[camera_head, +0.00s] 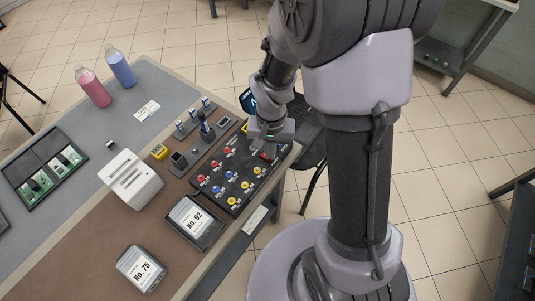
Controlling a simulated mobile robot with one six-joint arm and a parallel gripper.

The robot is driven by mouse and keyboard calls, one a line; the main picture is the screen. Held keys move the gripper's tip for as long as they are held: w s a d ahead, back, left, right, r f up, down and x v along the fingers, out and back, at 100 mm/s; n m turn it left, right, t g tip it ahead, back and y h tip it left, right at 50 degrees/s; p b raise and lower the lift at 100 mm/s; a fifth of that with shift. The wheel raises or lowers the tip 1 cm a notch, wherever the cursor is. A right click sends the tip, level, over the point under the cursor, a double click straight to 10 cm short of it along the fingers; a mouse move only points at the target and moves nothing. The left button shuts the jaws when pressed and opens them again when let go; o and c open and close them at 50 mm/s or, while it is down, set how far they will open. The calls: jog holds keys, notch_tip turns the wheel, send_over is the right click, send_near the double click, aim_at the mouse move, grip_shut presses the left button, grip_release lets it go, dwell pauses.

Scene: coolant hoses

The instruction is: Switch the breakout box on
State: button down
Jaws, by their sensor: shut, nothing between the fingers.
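A dark panel-like box (218,198) with rows of red, blue and yellow round fittings lies near the right edge of the table. It looks like the breakout box, but its labels are too small to read and I cannot make out its switch. My gripper (270,148) is shut and empty, pointing down at the far right end of this box. The gripper and wrist hide part of that end. I cannot tell whether the fingertips touch the box.
The table (95,240) also holds a white slotted unit (132,180), devices marked No. 92 (193,220) and No. 75 (140,268), a tray (45,170) with green boards, and pink (93,88) and blue (121,68) bottles. Small parts stand behind the box. A dark chair is right of the table.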

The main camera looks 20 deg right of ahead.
notch_tip(320, 180, up, 7)
jog(key=p, duration=0.5)
jog(key=shift+f, duration=0.1)
dwell(0.3)
jog(key=s+a+r+t+y+b, duration=0.1)
jog(key=s+a+r+t, duration=0.1)
jog(key=s+r, duration=0.4)
jog(key=s+a+r+t+y+b, duration=0.1)
jog(key=s+r, duration=0.6)
jog(key=r, duration=0.7)
jog(key=a+t, duration=0.1)
jog(key=t, duration=0.1)
jog(key=shift+t, duration=0.4)
jog(key=shift+w+r, duration=0.1)
